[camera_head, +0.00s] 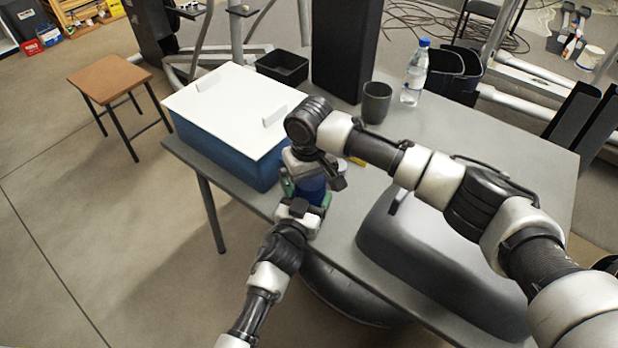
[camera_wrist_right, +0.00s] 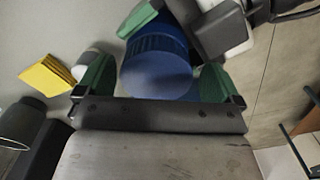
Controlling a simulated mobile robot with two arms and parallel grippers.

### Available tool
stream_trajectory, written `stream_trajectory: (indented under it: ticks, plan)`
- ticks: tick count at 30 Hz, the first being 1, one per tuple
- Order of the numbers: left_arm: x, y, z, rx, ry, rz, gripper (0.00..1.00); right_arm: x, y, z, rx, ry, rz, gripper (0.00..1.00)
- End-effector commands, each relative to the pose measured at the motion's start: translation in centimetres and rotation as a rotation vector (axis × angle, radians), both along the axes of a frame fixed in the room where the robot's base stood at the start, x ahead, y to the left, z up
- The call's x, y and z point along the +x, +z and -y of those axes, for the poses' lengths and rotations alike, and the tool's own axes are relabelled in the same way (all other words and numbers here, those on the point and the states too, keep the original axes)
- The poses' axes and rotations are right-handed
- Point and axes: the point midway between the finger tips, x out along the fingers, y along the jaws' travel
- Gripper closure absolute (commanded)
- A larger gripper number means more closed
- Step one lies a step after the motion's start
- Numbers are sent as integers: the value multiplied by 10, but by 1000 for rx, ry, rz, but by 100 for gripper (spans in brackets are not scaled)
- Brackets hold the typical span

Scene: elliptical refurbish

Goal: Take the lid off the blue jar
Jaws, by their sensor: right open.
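The blue jar (camera_head: 311,188) stands near the table's front edge, just right of the big blue box, partly hidden by my grippers. Its round blue lid (camera_wrist_right: 157,72) with a ribbed rim faces the camera in the right wrist view. My right gripper (camera_head: 308,178) is over the jar and open. Its green fingers are on either side of the lid in the right wrist view (camera_wrist_right: 157,85), with a gap showing on the left. My left gripper (camera_head: 311,203) is at the jar's front side. One green pad (camera_wrist_right: 139,18) of it lies against or close beside the jar; its grip is mostly hidden.
A blue box with a white lid (camera_head: 234,100) stands to the left. A grey cup (camera_head: 376,103), a water bottle (camera_head: 415,73) and a black tray (camera_head: 282,68) are behind. A large grey bin (camera_head: 430,260) is at right front. A yellow pad (camera_wrist_right: 47,76) lies near the jar.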

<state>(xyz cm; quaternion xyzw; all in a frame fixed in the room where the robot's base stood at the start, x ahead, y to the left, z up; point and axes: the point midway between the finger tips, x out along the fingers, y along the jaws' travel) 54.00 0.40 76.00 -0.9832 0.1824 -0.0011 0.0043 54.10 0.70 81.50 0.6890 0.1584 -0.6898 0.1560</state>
Motion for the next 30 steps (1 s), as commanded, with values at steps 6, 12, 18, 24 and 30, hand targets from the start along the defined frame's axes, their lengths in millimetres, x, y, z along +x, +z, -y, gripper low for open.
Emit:
stream_trajectory:
  ticks: [6, 12, 18, 24, 30]
  plan:
    - [0, 0, -1, 0, 1, -1, 92, 1, 12, 0, 1, -2, 2, 4]
    - [0, -1, -1, 0, 1, -1, 92, 1, 38, 1, 0, -3, 1, 4]
    - [0, 0, -1, 0, 2, -1, 92, 0, 49, 0, 0, -26, 1, 8]
    - [0, 0, -1, 1, 2, -1, 92, 0, 72, 1, 1, -214, 1, 8]
    - [0, 0, -1, 1, 2, -1, 92, 0, 69, 4, -3, -296, -1, 8]
